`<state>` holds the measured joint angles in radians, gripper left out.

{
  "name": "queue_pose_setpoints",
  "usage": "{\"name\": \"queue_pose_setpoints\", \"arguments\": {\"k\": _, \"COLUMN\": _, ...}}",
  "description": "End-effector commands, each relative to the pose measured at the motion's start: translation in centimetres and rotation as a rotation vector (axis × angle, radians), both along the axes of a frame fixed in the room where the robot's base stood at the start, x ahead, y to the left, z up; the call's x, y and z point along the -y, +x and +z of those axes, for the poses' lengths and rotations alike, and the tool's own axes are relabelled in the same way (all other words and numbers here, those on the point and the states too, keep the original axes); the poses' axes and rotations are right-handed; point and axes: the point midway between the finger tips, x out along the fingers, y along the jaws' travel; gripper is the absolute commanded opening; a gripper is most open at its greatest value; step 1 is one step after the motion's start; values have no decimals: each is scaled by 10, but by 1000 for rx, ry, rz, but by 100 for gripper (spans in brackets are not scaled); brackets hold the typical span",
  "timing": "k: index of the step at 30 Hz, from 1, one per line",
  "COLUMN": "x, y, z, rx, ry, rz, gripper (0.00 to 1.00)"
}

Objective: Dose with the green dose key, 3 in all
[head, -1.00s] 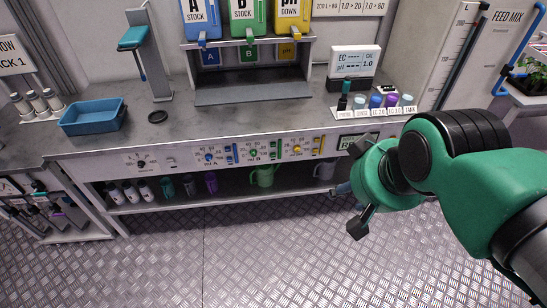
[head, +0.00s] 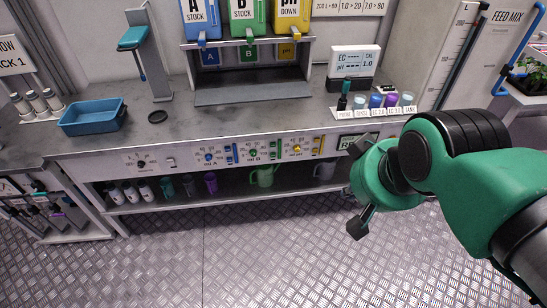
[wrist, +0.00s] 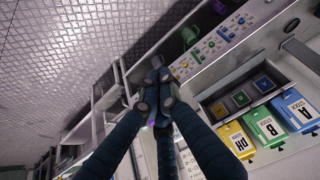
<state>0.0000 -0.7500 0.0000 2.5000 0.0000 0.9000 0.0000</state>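The bench front panel (head: 200,163) carries blue, green and yellow dose controls. The green group has a round green dial (head: 253,153) and a green key strip (head: 277,149) just right of it. The green dial also shows small in the wrist view (wrist: 210,44). Above the bench stands the green B STOCK bottle (head: 247,17), with a green B plate (head: 249,53) below. My gripper (head: 350,208) hangs in front of the bench, right of the green controls and apart from them. In the wrist view its fingers (wrist: 158,78) are together, with nothing clearly held.
Blue (head: 209,157) and yellow (head: 297,149) dials flank the green group. A lower shelf holds a green jug (head: 262,176) and several bottles. A blue tray (head: 92,117) and a black disc (head: 158,117) lie on the bench. The floor in front is clear.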

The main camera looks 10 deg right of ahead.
Motion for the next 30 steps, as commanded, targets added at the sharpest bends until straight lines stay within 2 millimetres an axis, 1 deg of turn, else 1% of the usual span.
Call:
{"name": "queue_pose_setpoints", "arguments": {"k": 21, "x": 0, "y": 2, "z": 0, "rx": 1, "ry": -3, "rz": 4, "gripper": 0}}
{"name": "queue_pose_setpoints", "arguments": {"k": 26, "x": 2, "y": 13, "z": 1, "rx": 5, "ry": -19, "rz": 24, "gripper": 0}}
{"name": "queue_pose_setpoints", "arguments": {"k": 30, "x": 4, "y": 31, "z": 0, "rx": 12, "ry": -51, "rz": 63, "gripper": 0}}
